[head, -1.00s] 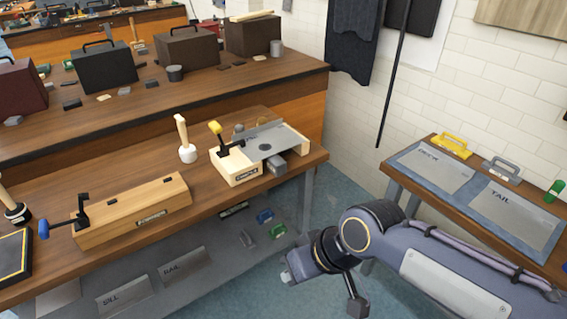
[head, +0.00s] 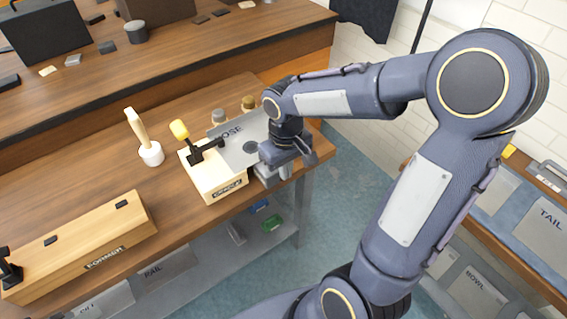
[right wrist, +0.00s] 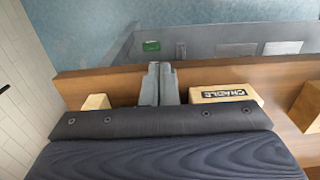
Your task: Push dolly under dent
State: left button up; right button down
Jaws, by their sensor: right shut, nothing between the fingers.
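A grey metal plate marked NOSE (head: 229,131) lies across the wooden cradle (head: 217,183), with a round dark dent (head: 250,147) in it. My right gripper (head: 284,173) is at the cradle's front right, beside the plate's near edge. Its grey fingers are shut with nothing between them; they also show in the right wrist view (right wrist: 158,84), between two wooden blocks of the cradle. The grey dolly (head: 266,180) shows only in part at the plate's near edge, close by the fingers. I cannot tell whether they touch. My left gripper is not in view.
A mallet (head: 149,150) and the wooden former (head: 80,250) stand further left. A lower shelf (head: 215,255) holds panels. Another bench with a TAIL panel (head: 548,222) is at right.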

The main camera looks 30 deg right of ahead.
aim_at(269, 173)
jog(key=w+f, duration=0.1)
jog(key=f, duration=0.2)
jog(key=w+f, duration=0.1)
jog(key=f, duration=0.2)
jog(key=w+f, duration=0.1)
jog(key=f, duration=0.2)
jog(key=shift+a, duration=0.2)
jog(key=shift+w, duration=0.4)
jog(key=w, duration=0.4)
jog(key=shift+a+f, duration=0.1)
jog(key=shift+a, duration=0.1)
jog(key=shift+s, duration=0.3)
